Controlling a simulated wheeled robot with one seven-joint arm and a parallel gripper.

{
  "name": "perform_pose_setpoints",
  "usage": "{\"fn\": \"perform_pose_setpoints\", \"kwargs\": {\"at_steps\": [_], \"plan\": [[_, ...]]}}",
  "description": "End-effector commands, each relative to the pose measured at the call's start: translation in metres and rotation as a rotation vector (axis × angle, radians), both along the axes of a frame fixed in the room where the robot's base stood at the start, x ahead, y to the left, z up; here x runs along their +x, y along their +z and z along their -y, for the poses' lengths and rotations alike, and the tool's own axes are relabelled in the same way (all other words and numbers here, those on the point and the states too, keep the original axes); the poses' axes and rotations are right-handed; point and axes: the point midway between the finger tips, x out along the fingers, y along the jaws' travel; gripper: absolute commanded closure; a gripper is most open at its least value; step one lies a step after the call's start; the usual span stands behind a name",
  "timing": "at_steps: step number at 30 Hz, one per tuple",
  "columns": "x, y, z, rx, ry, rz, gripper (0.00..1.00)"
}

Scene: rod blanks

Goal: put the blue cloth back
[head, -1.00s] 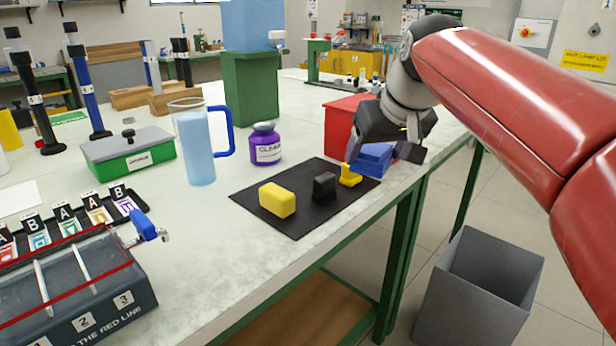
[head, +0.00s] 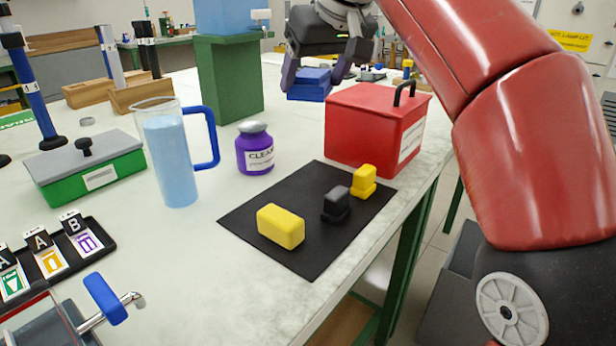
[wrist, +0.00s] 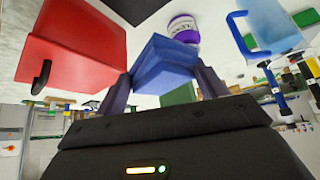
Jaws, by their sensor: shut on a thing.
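The blue cloth (head: 309,86) is a folded, block-like bundle. My gripper (head: 318,82) is shut on it, with one finger on each side, behind the red box in the head view. In the wrist view the cloth (wrist: 162,62) fills the space between the two fingers. I cannot tell whether its underside touches the table. A black mat (head: 290,195) lies near the table's front edge. On it sit a yellow block (head: 281,227), a small black stepped piece (head: 336,205) and a small yellow stepped piece (head: 363,182).
A red box (head: 365,132) with a black handle stands behind the mat. A purple bottle (head: 255,150), a water jug (head: 170,160) and a green box (head: 88,175) stand to the left. A green stand (head: 228,80) bears a blue tank (head: 230,16). Clear tabletop lies between bottle and red box.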

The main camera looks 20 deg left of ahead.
Motion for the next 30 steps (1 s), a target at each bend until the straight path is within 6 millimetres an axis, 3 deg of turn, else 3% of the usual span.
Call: {"fn": "perform_pose_setpoints", "kwargs": {"at_steps": [3, 12, 30], "plan": [[-0.001, -0.04, 0.001, -0.002, -0.002, -0.002, 0.5], [0.0, -0.115, 0.001, -0.001, -0.002, -0.002, 0.5], [0.0, -0.179, 0.001, 0.001, -0.001, 0.0, 0.5]]}}
